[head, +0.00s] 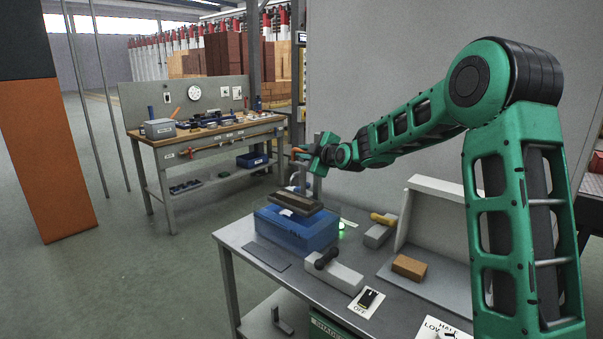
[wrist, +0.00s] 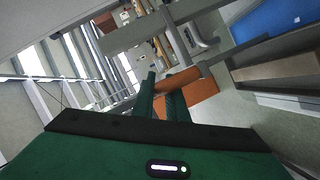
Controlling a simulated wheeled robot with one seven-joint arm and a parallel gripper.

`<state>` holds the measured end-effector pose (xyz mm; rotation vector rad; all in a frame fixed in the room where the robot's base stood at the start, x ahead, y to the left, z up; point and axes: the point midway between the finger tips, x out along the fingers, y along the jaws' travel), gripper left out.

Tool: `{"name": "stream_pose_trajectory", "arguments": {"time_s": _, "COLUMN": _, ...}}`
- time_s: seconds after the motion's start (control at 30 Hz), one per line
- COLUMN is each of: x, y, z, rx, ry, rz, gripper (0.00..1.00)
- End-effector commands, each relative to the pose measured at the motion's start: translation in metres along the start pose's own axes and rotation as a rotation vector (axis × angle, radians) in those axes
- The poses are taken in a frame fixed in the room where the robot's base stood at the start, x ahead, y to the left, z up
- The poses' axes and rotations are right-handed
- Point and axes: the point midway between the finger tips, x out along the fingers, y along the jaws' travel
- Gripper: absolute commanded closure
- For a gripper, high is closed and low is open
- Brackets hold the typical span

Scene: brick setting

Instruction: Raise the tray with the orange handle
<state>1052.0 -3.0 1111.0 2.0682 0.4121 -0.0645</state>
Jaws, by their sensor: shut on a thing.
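The orange handle (wrist: 182,79) crosses between the green fingers of my gripper (wrist: 163,92) in the wrist view, joined to grey metal bars. In the head view my gripper (head: 301,154) is at the end of the stretched arm, shut on the handle, which shows only as a small orange bit. Below it is the tray (head: 293,210), a dark flat carrier with brownish blocks on it, at the blue box (head: 297,232). I cannot tell whether the tray touches the box. The blue box also shows in the wrist view (wrist: 275,22) at the upper right.
The grey bench (head: 262,284) holds a black-handled grey block (head: 335,275), a yellow-handled one (head: 379,232), an orange-brown brick (head: 410,267) and an OFF switch (head: 368,299). A grey wall stands behind. Another workbench (head: 205,135) is at the back left, with open floor before it.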

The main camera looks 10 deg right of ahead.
Motion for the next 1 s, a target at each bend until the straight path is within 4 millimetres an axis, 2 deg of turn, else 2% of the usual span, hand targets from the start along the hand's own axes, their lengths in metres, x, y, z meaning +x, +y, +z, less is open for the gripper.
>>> {"name": "stream_pose_trajectory", "arguments": {"time_s": 0.03, "x": -0.001, "y": 0.006, "z": -0.006, "rx": 0.0, "ry": 0.007, "rz": 0.006, "gripper": 1.0}}
{"name": "stream_pose_trajectory", "arguments": {"time_s": 0.37, "x": -0.001, "y": 0.01, "z": -0.009, "rx": 0.001, "ry": 0.008, "rz": 0.007, "gripper": 1.0}}
{"name": "stream_pose_trajectory", "arguments": {"time_s": 0.4, "x": -0.001, "y": 0.01, "z": -0.009, "rx": 0.001, "ry": 0.009, "rz": 0.008, "gripper": 0.83}}
{"name": "stream_pose_trajectory", "arguments": {"time_s": 0.47, "x": -0.001, "y": 0.01, "z": -0.009, "rx": 0.001, "ry": 0.009, "rz": 0.007, "gripper": 0.69}}
{"name": "stream_pose_trajectory", "arguments": {"time_s": 0.8, "x": -0.003, "y": 0.007, "z": -0.005, "rx": 0.001, "ry": 0.003, "rz": 0.002, "gripper": 0.69}}
{"name": "stream_pose_trajectory", "arguments": {"time_s": 1.0, "x": -0.024, "y": 0.008, "z": -0.004, "rx": 0.0, "ry": 0.0, "rz": 0.003, "gripper": 0.69}}
